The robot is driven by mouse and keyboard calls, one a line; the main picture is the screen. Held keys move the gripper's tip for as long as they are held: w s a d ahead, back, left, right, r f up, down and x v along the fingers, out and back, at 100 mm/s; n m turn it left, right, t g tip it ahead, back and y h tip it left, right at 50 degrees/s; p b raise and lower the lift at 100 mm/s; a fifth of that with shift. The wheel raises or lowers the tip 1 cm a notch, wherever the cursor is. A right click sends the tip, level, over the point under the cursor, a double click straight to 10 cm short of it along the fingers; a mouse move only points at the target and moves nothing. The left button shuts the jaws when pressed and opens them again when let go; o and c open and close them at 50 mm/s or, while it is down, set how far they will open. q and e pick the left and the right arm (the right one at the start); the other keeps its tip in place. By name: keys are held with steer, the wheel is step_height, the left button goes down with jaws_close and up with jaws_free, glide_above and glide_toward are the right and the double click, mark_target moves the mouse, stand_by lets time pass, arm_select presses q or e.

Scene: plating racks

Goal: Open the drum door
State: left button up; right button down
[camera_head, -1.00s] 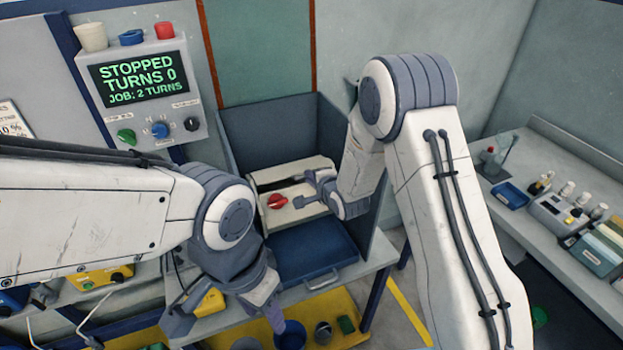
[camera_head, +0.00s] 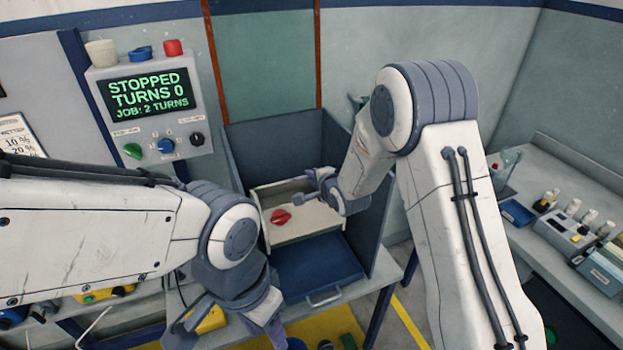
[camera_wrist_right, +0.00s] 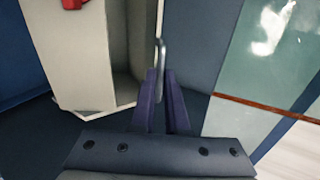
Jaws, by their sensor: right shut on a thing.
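The drum is a cream box (camera_head: 305,227) with a red knob (camera_head: 281,217) on its front, inside an open blue housing. Its top is open and a pale inside shows. My right gripper (camera_head: 318,181) is at the upper right of this opening. In the right wrist view its purple fingers (camera_wrist_right: 163,85) are closed around a thin metal handle (camera_wrist_right: 161,58) beside the drum's cream wall (camera_wrist_right: 75,55). The door panel itself is hard to make out. My left gripper (camera_head: 262,318) hangs low at the front, away from the drum; its fingertips are partly cut off.
A control box with a screen (camera_head: 150,93) reading STOPPED, TURNS 0, JOB: 2 TURNS is at the upper left. A blue tray (camera_head: 315,268) lies in front of the drum. The housing's right wall (camera_head: 374,205) stands close to my right wrist. A side bench (camera_head: 560,165) holds bottles.

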steer(key=c, duration=0.9)
jaws_free()
steer(key=shift+s, duration=0.1)
steer(key=shift+b+v, duration=1.75)
steer(key=shift+v, duration=3.45)
steer(key=shift+r, duration=0.1)
